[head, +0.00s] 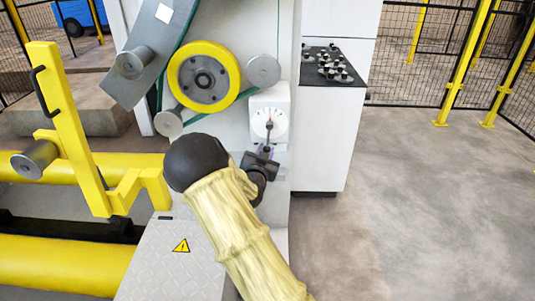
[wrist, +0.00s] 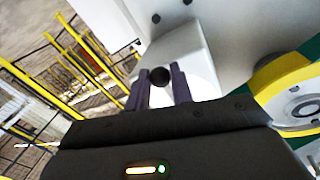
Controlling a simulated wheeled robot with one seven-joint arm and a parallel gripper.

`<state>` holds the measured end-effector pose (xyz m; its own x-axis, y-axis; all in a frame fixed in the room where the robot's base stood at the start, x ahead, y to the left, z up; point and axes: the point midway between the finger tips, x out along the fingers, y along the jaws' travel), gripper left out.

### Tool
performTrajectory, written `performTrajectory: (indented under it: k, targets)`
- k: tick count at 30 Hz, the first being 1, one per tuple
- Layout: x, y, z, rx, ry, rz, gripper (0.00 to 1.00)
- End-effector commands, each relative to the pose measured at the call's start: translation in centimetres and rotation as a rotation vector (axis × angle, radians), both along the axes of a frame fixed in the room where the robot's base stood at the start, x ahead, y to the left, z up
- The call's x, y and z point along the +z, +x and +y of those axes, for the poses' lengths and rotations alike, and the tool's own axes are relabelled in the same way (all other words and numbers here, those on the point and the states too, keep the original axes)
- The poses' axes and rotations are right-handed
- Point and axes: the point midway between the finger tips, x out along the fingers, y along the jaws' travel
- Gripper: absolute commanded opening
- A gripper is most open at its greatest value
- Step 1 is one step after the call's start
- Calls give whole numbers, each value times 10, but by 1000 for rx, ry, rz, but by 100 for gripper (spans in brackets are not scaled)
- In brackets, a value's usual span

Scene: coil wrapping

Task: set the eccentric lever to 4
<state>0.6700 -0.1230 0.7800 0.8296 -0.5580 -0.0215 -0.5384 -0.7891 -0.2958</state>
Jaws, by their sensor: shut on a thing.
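The eccentric lever's dial (head: 268,112) is on a white box on the machine's face, in the middle of the head view. In the head view the knob is mostly hidden by the fingers.
A yellow-rimmed wheel (head: 232,61) and grey rollers (head: 264,70) with a green belt are left of and above the dial. A yellow bracket (head: 75,130) stands at left. The floor at right is clear up to the fence.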

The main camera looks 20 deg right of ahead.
Motion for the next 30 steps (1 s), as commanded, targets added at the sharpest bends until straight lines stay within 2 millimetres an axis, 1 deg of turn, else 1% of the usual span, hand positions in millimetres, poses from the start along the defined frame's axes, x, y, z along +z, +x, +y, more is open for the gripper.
performTrajectory:
  k: [10,18,24,30]
  targets:
    - [5,8,19,1,245,-104,0]
    - [14,14,33,1,452,-192,0]
    - [21,17,40,0,564,-238,0]
    - [25,19,44,1,624,-263,0]
